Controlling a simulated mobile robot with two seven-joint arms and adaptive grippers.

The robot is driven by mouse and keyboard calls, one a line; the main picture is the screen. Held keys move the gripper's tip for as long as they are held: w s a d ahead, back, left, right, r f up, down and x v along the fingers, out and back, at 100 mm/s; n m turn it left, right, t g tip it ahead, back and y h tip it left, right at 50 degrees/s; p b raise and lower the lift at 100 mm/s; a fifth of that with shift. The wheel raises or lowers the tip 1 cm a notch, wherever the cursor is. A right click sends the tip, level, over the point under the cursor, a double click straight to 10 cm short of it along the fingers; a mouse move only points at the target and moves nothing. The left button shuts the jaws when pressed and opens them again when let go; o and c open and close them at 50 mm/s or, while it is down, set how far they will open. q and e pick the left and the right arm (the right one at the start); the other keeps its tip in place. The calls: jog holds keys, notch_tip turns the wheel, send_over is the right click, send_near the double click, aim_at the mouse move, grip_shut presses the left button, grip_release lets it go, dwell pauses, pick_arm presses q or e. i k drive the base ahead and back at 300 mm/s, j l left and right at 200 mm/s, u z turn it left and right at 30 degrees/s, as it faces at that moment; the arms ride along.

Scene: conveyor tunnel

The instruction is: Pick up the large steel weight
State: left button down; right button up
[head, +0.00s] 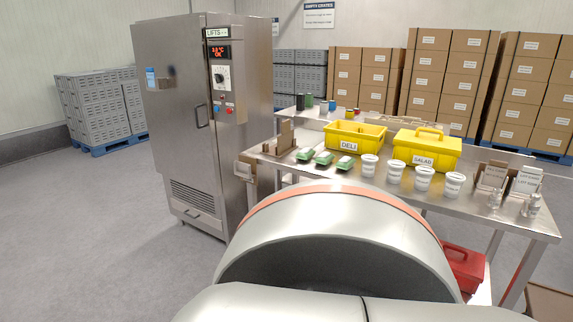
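Two shiny steel weights stand near the right end of the steel table. The right one (532,206) looks slightly larger and closer to the table's corner; the left one (494,198) looks smaller. They are small in the picture, so their exact shapes are hard to tell. Both stand in front of cards in holders, and nothing is touching them from above. Neither of my grippers is in view. A big rounded link of my own body fills the bottom middle and hides part of the table's front edge.
The steel table (400,191) also holds white tubs (396,171), green-topped packs (324,158), a yellow DELI crate (352,138), a lidded yellow SALAD box (425,152) and label cards (527,180). A red box (462,268) is below. A steel cabinet (180,110) stands left. Floor is open at left.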

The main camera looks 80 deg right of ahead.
aim_at(530, 209)
jog(key=z, duration=4.15)
